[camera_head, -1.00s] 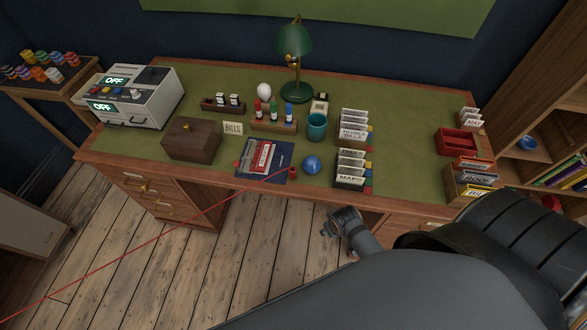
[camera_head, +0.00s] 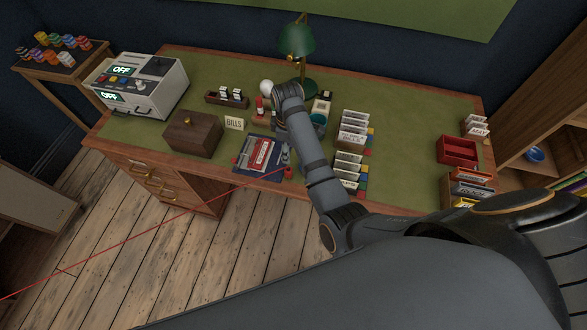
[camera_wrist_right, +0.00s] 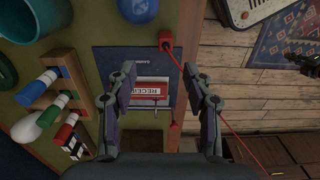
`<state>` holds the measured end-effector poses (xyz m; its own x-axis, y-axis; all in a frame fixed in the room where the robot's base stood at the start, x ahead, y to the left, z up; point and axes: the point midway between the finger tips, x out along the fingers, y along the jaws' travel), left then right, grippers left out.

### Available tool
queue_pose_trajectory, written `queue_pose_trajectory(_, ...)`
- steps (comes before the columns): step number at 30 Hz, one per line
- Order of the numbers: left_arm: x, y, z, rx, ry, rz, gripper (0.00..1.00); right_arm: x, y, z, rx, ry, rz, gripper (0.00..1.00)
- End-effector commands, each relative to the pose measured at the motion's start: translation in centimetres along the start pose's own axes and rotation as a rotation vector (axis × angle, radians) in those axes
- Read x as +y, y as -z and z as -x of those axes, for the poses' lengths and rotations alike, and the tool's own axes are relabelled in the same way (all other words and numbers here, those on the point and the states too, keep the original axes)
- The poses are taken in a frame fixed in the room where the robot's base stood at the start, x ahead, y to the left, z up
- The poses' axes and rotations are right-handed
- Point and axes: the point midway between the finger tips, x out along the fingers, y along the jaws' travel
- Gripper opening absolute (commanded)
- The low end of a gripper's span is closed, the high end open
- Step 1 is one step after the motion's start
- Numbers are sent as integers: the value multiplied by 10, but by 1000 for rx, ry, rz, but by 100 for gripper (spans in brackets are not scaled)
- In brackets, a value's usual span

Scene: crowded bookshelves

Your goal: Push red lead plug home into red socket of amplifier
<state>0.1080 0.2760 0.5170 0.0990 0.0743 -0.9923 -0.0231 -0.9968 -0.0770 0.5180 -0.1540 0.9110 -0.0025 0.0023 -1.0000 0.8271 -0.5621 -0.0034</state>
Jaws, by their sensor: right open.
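The red lead (camera_head: 150,224) runs from the lower left of the head view up to the desk's front edge. A small red block, apparently its plug (camera_head: 289,172), sits at that edge; the plug also shows near the top of the right wrist view (camera_wrist_right: 165,40), with the cord trailing from it. My right gripper (camera_head: 287,155) is over the desk's front, close to the plug. In the wrist view its fingers (camera_wrist_right: 163,92) are spread apart and empty, with the plug beyond them.
A blue folder with a red receipt book (camera_head: 262,154) lies beside my right gripper. A wooden box (camera_head: 193,134), card files (camera_head: 352,140), a green lamp (camera_head: 299,45) and a white device reading OFF (camera_head: 140,88) crowd the desk. Open wooden floor lies in front.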

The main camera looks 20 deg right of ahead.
Motion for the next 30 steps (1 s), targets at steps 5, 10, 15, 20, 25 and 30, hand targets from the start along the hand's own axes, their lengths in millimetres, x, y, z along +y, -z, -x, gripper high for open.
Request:
queue_pose_trajectory(5, -1, 1, 1, 1, 1, 0, 0, 0, 1, -6, -3, 5, 10, 51)
queue_pose_trajectory(10, -4, 1, 4, 0, 5, -2, 0, -1, 1, -37, -3, 5, 9, 51)
queue_pose_trajectory(15, -5, 0, 5, 0, 6, -2, 0, -1, 1, -52, -1, 1, 6, 51)
queue_pose_trajectory(20, -5, 1, 8, 0, 5, -2, 0, -3, 0, -59, -2, 3, 6, 51)
queue_pose_trajectory(25, -4, 1, 14, -1, 4, -2, 0, -7, -1, -89, -3, 3, 7, 51)
queue_pose_trajectory(30, -3, 0, 14, -2, 2, -1, 0, -7, 0, -104, 0, 1, 6, 51)
